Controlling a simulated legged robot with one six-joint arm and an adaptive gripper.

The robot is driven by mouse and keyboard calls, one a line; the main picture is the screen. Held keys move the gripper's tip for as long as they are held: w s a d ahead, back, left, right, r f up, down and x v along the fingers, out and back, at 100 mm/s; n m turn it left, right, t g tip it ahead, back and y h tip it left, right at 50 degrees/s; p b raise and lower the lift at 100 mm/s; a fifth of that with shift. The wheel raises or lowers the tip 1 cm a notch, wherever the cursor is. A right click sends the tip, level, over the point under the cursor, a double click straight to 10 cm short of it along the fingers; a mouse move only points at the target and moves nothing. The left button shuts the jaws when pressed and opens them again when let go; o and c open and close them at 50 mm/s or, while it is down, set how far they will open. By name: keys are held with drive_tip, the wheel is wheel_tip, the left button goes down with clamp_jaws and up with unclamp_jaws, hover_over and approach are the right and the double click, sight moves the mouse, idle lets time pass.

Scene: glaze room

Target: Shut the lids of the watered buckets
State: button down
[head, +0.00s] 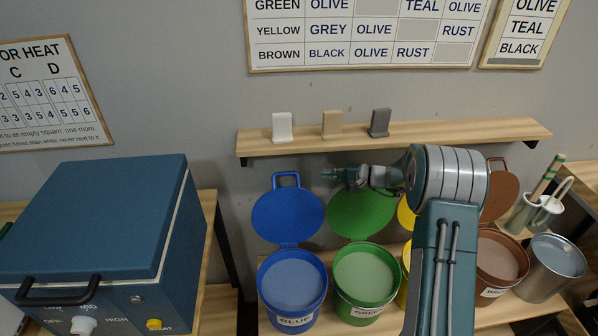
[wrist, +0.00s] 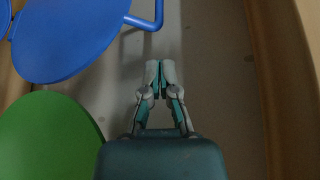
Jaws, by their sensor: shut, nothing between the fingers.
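The blue bucket (head: 292,290) and green bucket (head: 365,290) stand side by side, full of pale blue and pale green material. Their lids, the blue lid (head: 287,216) and green lid (head: 361,212), stand open behind them. A yellow bucket (head: 405,258) and yellow lid (head: 405,214) are mostly hidden by my arm. The brown bucket (head: 500,262) has its brown lid (head: 501,196) raised. My gripper (head: 328,173) is shut and empty, above the green lid and right of the blue lid's handle. In the wrist view the blue lid (wrist: 70,38) and green lid (wrist: 45,140) lie left of my fingers (wrist: 160,70).
A wall shelf (head: 390,136) with white, tan and grey tiles runs just above my gripper. A blue kiln-like box (head: 100,225) stands at the left. A metal bucket (head: 552,270) and cups with tools (head: 535,213) are at the right. Charts hang on the wall.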

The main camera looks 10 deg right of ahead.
drive_tip(key=x, duration=0.6)
drive_tip(key=w+x, duration=0.1)
drive_tip(key=x, duration=0.2)
drive_tip(key=shift+w+f, duration=0.2)
drive_tip(key=shift+f, duration=0.2)
drive_tip(key=shift+d, duration=0.2)
drive_tip(key=shift+t, duration=0.4)
